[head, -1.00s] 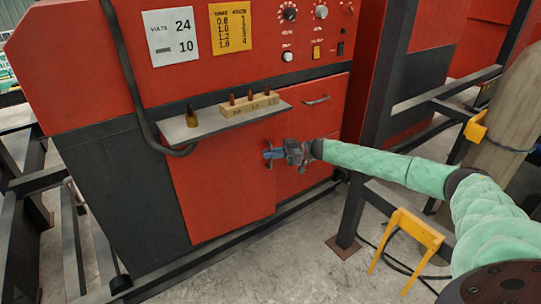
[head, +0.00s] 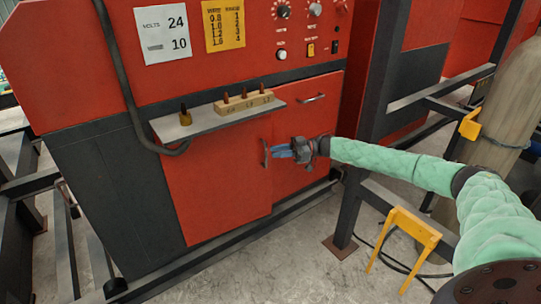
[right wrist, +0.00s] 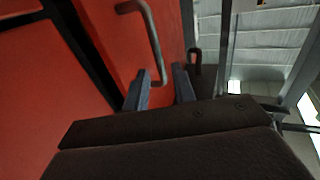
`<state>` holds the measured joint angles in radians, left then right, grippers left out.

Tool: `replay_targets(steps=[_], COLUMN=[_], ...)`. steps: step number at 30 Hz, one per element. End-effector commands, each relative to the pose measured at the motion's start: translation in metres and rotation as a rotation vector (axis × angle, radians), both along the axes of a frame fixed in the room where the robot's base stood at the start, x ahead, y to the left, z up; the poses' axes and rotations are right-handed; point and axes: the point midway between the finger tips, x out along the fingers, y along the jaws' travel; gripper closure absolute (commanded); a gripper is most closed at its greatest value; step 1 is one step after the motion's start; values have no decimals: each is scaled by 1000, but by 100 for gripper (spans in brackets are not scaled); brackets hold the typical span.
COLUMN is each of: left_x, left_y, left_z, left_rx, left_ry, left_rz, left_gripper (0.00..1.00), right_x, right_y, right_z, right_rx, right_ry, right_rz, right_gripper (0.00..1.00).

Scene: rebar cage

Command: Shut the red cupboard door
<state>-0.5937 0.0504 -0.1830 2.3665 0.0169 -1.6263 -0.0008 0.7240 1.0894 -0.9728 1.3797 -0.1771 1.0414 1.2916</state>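The red cupboard door (head: 215,195) is the plain panel low on the red machine in the head view. Its lower right edge seems to stand slightly proud of the red panel (head: 300,180) beside it, so it looks a little ajar. Its upright handle (head: 265,153) is near the right edge. My right gripper (head: 274,152) comes from the right, its blue fingertips just right of the handle. In the right wrist view the gripper (right wrist: 160,78) has its fingers apart, with a grey bar handle (right wrist: 154,40) ahead; contact cannot be told. My left gripper is out of view.
A shelf (head: 170,131) with a block of small pegs (head: 244,103) juts out above the door. A dark post (head: 349,212) and a yellow stand (head: 405,232) stand right. A black hose (head: 121,65) hangs left. Grey floor lies in front.

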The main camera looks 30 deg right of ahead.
Motion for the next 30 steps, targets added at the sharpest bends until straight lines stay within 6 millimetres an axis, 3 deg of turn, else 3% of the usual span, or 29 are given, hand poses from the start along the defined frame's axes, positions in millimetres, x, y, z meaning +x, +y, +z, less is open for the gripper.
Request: replay_targets(steps=[8, 18, 19, 22, 23, 26, 30], left_x=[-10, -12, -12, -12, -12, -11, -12], left_y=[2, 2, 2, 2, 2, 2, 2], left_z=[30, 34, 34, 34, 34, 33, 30], left_rx=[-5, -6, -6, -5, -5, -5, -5], left_ry=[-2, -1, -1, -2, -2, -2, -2], left_rz=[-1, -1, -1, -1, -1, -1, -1], left_gripper=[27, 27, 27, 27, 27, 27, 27], right_x=[-9, -10, -10, -11, -13, -21, -37], right_y=[-25, -29, -29, -28, -28, -26, 4], right_z=[-2, -1, -1, -4, -8, -28, -81], right_rx=[-1, -1, -1, 0, -1, 2, 36], right_ry=[1, 0, 0, 5, 9, 35, 95], right_rz=[0, 1, 1, 0, 1, 3, 28], right_gripper=[74, 74, 75, 95, 100, 100, 100])
